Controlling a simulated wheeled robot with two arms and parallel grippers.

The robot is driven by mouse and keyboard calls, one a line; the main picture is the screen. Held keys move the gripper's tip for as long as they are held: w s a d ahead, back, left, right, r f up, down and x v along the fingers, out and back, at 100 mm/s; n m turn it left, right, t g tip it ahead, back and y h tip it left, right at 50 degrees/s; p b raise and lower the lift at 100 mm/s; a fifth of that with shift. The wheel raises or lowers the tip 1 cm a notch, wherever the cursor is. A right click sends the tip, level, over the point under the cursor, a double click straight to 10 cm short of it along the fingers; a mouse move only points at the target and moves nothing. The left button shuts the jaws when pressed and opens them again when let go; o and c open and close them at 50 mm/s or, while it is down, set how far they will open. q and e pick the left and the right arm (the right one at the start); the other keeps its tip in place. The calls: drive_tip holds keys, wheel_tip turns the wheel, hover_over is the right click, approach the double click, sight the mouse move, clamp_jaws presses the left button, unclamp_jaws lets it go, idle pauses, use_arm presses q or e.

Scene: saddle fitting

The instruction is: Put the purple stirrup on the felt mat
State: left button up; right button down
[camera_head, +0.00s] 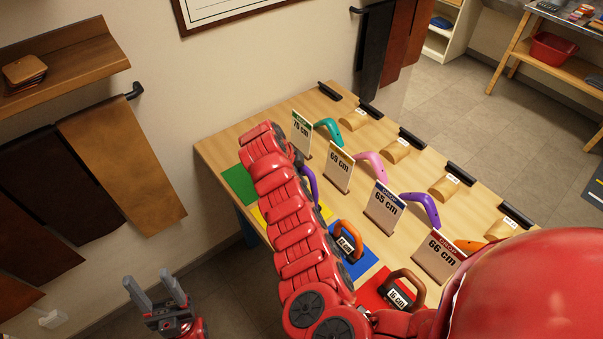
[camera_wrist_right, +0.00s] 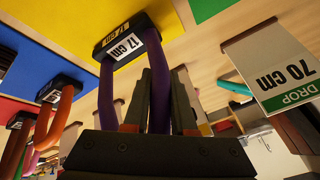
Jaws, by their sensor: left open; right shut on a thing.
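The purple stirrup (camera_head: 312,182) shows partly behind my right arm in the head view. In the right wrist view the stirrup (camera_wrist_right: 105,95) has a dark tread labelled 17 cm, seen against the yellow felt mat (camera_wrist_right: 135,80). My right gripper (camera_wrist_right: 163,78) is shut on one purple side of it. I cannot tell whether the tread touches the mat. The yellow mat (camera_head: 258,214) also shows beside my arm in the head view, mostly covered. My left gripper (camera_head: 153,283) is open and empty at the lower left, off the table.
A green mat (camera_head: 239,184) lies left of my right arm. A blue mat (camera_head: 359,264) has an orange stirrup (camera_head: 349,237); a red mat (camera_head: 370,291) has a brown one (camera_head: 405,283). Upright signs, including the 70 cm sign (camera_head: 301,134), and coloured arches stand behind.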

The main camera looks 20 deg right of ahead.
drive_tip(key=shift+f, duration=0.15)
drive_tip(key=c, duration=0.7)
unclamp_jaws()
drive_tip(key=shift+c, duration=0.2)
drive_tip(key=shift+r, duration=0.35)
drive_tip(key=b+v, duration=0.4)
drive_tip(key=v, duration=0.7)
drive_tip(key=shift+a+r, duration=0.25)
